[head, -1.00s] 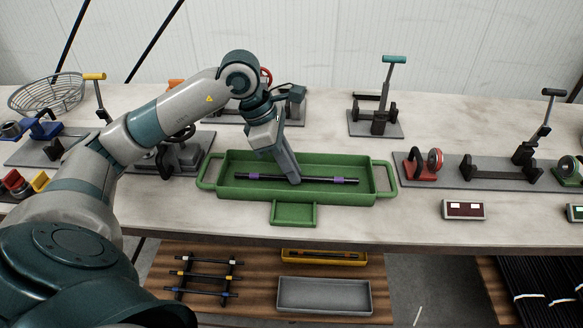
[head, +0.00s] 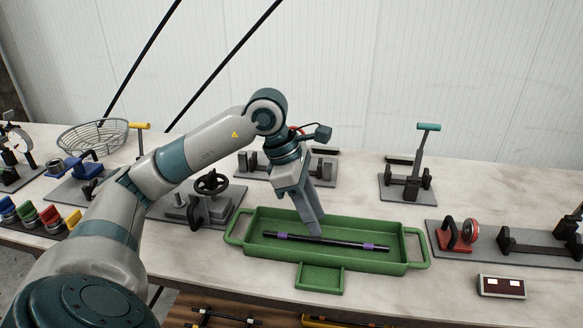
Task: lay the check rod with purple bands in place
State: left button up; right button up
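The check rod with purple bands (head: 340,243) is a thin black rod with a purple band near each end. It lies lengthwise in the green tray (head: 392,267), which has a handle at each end. My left gripper (head: 317,232) points down over the tray, its fingertips at or just above the rod near its middle. The fingers are seen side-on and overlap, so their opening and any contact with the rod cannot be made out. My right gripper is out of the picture.
Behind the tray stands a fixture with a teal-handled lever (head: 412,175). A handwheel fixture (head: 210,190) is left of the tray, a red clamp (head: 457,237) right of it. A small display box (head: 502,286) sits near the front edge. A wire basket (head: 93,136) is at the back left.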

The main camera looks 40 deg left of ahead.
pick_arm(q)
jog(key=v, duration=1.2)
jog(key=shift+r+b, duration=0.35)
jog(key=shift+b, duration=0.05)
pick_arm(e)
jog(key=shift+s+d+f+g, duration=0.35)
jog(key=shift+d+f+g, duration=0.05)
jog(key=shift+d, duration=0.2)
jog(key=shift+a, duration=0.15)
pick_arm(q)
jog(key=shift+r, duration=0.1)
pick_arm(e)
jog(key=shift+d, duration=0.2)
